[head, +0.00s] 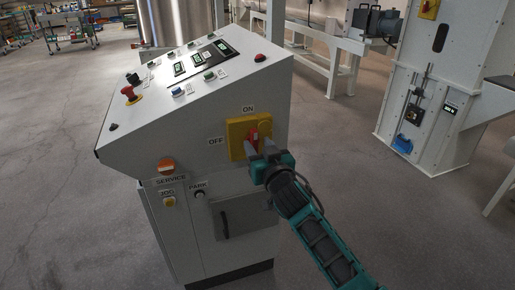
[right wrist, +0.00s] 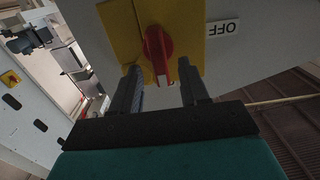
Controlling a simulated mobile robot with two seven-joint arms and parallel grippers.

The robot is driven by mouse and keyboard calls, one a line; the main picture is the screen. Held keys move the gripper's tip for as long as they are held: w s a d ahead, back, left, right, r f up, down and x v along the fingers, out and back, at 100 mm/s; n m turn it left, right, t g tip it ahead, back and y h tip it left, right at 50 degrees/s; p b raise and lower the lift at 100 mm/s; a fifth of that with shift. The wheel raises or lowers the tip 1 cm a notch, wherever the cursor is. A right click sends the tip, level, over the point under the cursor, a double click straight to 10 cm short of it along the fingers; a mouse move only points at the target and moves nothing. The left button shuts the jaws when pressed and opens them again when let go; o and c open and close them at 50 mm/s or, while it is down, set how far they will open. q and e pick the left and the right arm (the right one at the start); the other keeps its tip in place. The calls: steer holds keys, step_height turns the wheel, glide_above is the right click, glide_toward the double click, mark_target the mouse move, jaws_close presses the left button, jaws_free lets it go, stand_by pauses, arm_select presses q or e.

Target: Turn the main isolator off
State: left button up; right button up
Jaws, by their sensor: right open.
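The main isolator is a red rotary handle (head: 252,137) on a yellow plate (head: 236,132) on the side of a grey control cabinet. An ON label (head: 248,109) is above the plate and an OFF label (head: 216,141) is to its left. My right gripper (head: 261,150) is at the handle, partly covering it. In the right wrist view the red handle (right wrist: 157,48) stands between and just beyond the two open fingers (right wrist: 163,88), and its lower end reaches toward the gap. I cannot tell whether a finger touches it. My left gripper is not in view.
The cabinet's sloped top carries a red emergency button (head: 129,92) and several small controls. White machinery (head: 432,75) stands at the right, with open floor between.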

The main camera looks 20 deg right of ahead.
steer(key=shift+w, duration=0.65)
steer(key=shift+c, duration=0.2)
jaws_close()
